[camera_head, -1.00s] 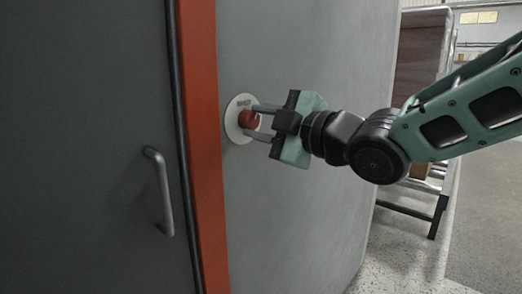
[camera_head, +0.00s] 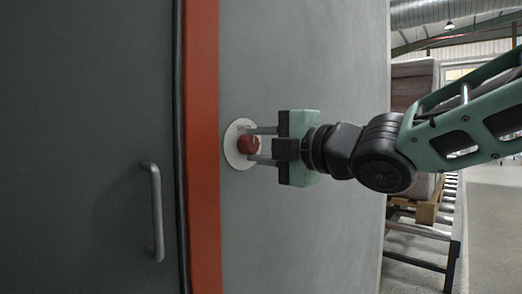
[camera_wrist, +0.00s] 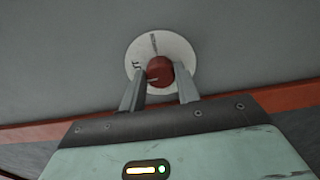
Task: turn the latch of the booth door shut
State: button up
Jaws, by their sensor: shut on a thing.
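The latch is a dark red round knob (camera_head: 248,145) on a white disc (camera_head: 232,155), set in the grey wall just right of the door's orange frame strip. My gripper (camera_head: 262,146) reaches in from the right, with one finger above the knob and one below it. In the wrist view the fingers (camera_wrist: 160,85) close on either side of the knob (camera_wrist: 159,68). A dark line and small marks show on the disc (camera_wrist: 178,45). The booth door (camera_head: 90,100) is dark grey and lies flush beside the frame at the left.
A bar handle (camera_head: 155,212) stands out from the door, lower left of the knob. An orange strip (camera_head: 203,120) runs upright between door and wall. Behind my arm at the right are a brown stack (camera_head: 414,85) and a roller stand (camera_head: 425,245). Open floor lies beyond.

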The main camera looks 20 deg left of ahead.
jog(key=o, duration=1)
jog(key=shift+d, duration=0.1)
jog(key=shift+s+d, duration=0.1)
jog(key=shift+d, duration=0.2)
jog(key=p+v, duration=0.1)
jog(key=v, duration=1.5)
jog(key=shift+s+d+f, duration=0.1)
jog(key=shift+s+d, duration=0.1)
jog(key=shift+d, duration=0.05)
